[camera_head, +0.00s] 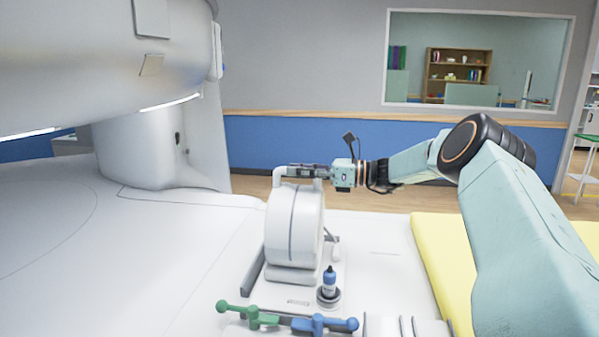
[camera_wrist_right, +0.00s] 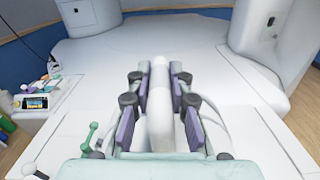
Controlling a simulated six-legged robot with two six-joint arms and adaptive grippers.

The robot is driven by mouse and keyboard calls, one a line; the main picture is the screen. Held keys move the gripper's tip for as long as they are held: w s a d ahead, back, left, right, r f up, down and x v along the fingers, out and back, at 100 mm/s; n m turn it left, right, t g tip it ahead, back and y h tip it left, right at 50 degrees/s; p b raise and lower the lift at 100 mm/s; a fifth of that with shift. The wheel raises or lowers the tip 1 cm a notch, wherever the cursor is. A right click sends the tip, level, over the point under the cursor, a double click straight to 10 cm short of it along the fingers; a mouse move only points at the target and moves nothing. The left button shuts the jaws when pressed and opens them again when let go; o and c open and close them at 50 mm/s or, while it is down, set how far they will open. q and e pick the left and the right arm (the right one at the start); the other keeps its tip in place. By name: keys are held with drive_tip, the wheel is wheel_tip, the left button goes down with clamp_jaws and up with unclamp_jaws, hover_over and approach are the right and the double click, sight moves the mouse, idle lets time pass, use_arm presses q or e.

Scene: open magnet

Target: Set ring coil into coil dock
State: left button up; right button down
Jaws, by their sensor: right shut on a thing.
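The ring coil (camera_head: 293,225) is a thick white ring standing upright in the middle of the head view. It has a flat foot at its bottom and a handle on top. My right gripper (camera_head: 305,171) is shut on that handle from the right. In the right wrist view, the handle (camera_wrist_right: 160,120) runs between the two fingers of the gripper (camera_wrist_right: 160,85). A white plate with a dark rail (camera_head: 252,274), which looks like the coil dock, lies beneath the coil. I cannot tell whether the foot touches it. My left gripper is not in view.
A green part (camera_head: 248,316) and a blue part (camera_head: 318,324) lie at the front edge. A yellow pad (camera_head: 433,255) is at right. The large white scanner (camera_head: 90,60) overhangs the left.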

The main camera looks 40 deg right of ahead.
drive_tip(key=shift+s+a+f, duration=0.1)
drive_tip(key=shift+s+f, duration=0.05)
drive_tip(key=shift+f, duration=0.2)
drive_tip(key=c, duration=1.4)
unclamp_jaws()
drive_tip(key=shift+o, duration=1.3)
drive_tip(key=shift+s+r, duration=0.1)
drive_tip(key=shift+r, duration=0.1)
drive_tip(key=shift+f, duration=0.25)
drive_tip(key=v, duration=1.2)
drive_tip(key=shift+r, duration=0.2)
drive_tip(key=shift+a, duration=0.1)
